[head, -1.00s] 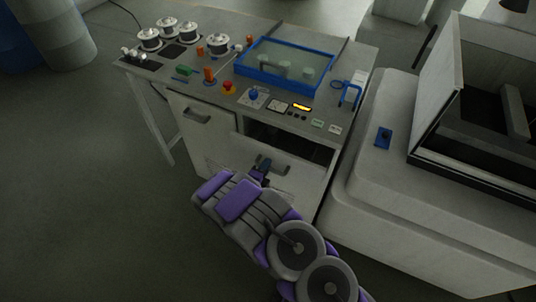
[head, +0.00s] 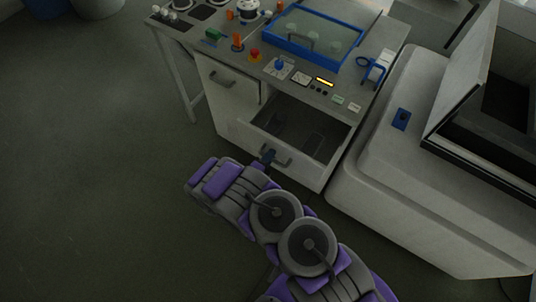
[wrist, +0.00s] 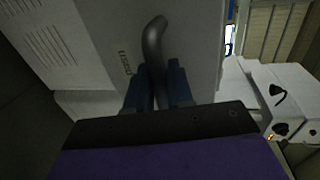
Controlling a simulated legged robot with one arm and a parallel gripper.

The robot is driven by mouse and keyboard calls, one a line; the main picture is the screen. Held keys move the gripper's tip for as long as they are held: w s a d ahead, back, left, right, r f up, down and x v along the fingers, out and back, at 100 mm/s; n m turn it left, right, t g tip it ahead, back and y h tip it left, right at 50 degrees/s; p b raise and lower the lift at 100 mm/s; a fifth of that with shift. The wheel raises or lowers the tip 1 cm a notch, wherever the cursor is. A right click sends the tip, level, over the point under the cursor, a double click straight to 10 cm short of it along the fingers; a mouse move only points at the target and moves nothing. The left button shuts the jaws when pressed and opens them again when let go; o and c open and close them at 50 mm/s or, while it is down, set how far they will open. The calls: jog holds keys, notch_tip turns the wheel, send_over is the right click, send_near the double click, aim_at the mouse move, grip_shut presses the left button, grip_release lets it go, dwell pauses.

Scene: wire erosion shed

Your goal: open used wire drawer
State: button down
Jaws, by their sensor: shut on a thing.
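The used wire drawer (head: 303,164) is in the right half of the wire machine's cabinet in the head view. It is pulled out, and its inside shows from above. Its handle (head: 283,160) is a grey bar on the front. In the wrist view the curved grey handle (wrist: 154,50) runs between the two blue fingers. My gripper (head: 268,157) is shut on the handle at its left part in the head view; it also shows in the wrist view (wrist: 160,88). Some dim, unclear shapes are inside the drawer.
A closed cabinet front with its own handle (head: 222,80) is left of the drawer. A big pale machine housing (head: 420,150) stands close on the right. The benchtop holds a blue-framed tank (head: 312,36) and a red button (head: 254,55). The floor at left is clear.

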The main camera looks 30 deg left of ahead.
jog(key=shift+d+f, duration=0.3)
jog(key=shift+d, duration=0.25)
jog(key=c, duration=1.4)
grip_release()
jog(key=shift+o, duration=1.2)
jog(key=shift+w+d+r, duration=0.1)
jog(key=shift+r, duration=0.05)
jog(key=shift+s+a+r+p, duration=0.2)
jog(key=shift+s+a+p, duration=0.1)
jog(key=shift+a+p, duration=0.15)
jog(key=d+p+v, duration=0.1)
jog(key=p+v, duration=1.1)
jog(key=v, duration=0.4)
jog(key=shift+s+a, duration=0.25)
jog(key=shift+s, duration=0.15)
jog(key=shift+w+a, duration=0.1)
